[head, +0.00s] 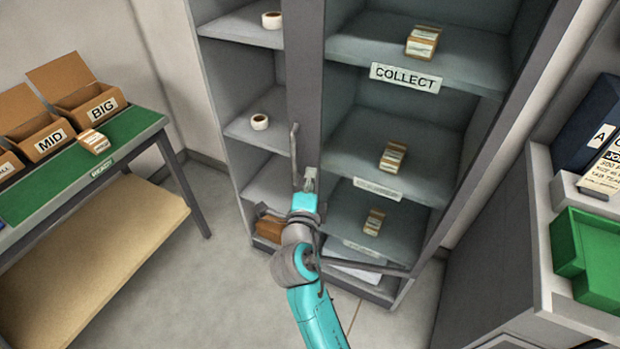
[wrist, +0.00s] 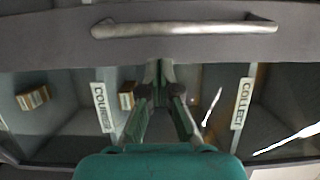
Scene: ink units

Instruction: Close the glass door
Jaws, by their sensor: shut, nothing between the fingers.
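The glass door's grey upright frame (head: 304,75) stands in front of the tall cabinet, and its bar handle (head: 294,152) runs upright on it. My gripper (head: 311,178) is shut and empty, just right of the handle's lower end. In the wrist view the handle (wrist: 185,28) lies across the top on the grey door frame (wrist: 60,50). My fingertips (wrist: 159,68) are at the inner edge of that frame, apart from the handle; I cannot tell whether they touch the frame. White streaks show on the pane. How far the door stands open is unclear.
Behind the door, shelves hold small boxes (head: 422,41) and a COLLECT label (head: 405,77). Open shelves with tape rolls (head: 260,122) are on the left. A green-topped bench (head: 60,178) stands left, and a counter with green bins (head: 590,255) right. The floor (head: 215,270) is clear between.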

